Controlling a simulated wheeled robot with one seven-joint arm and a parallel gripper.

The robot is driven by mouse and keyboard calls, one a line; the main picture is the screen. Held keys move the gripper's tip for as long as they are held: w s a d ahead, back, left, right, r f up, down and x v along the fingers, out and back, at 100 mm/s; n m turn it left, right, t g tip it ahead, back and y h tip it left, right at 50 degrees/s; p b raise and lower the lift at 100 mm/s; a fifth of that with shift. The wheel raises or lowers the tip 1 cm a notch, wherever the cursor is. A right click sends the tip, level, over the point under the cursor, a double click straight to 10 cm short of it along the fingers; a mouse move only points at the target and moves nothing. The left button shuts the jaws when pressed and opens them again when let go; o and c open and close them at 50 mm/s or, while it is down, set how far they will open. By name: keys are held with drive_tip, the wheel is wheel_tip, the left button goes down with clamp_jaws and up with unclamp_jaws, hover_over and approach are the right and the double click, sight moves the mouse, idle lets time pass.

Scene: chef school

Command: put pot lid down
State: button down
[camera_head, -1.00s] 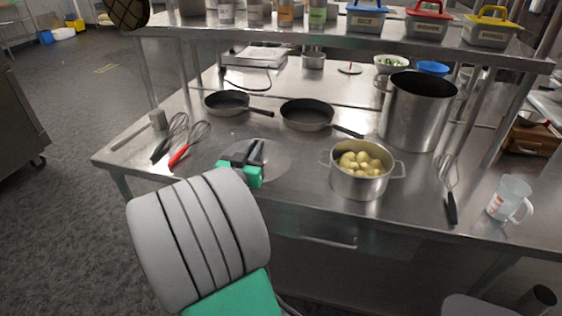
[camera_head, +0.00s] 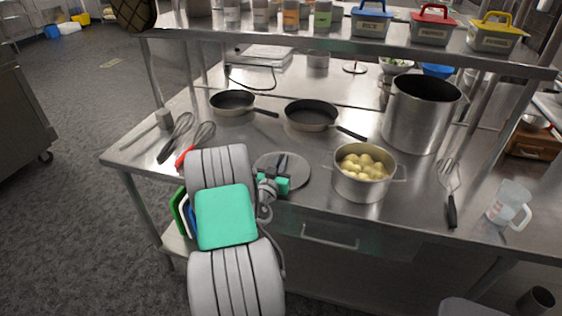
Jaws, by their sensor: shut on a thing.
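The pot lid (camera_head: 298,170) is a round, flat grey metal disc over the steel table (camera_head: 227,136), left of the pot with potatoes (camera_head: 361,184). My gripper (camera_head: 282,165), with green and dark parts, is at the lid's middle and shut on it. The grip point itself is small and partly hidden by the gripper. The lid looks level and at or very close to the table top; I cannot tell whether it touches. The pot is open and stands a little right of the lid.
Two frying pans (camera_head: 312,113) lie behind the lid. Whisks (camera_head: 201,138) lie to the left. A tall stockpot (camera_head: 420,116) stands behind the potato pot. A whisk with a black handle (camera_head: 451,205) and a measuring jug (camera_head: 508,202) are at right. A shelf (camera_head: 330,38) spans above.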

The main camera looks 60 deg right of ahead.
drive_tip(key=shift+f, duration=0.2)
drive_tip(key=c, duration=1.5)
unclamp_jaws()
drive_tip(key=shift+r, duration=0.15)
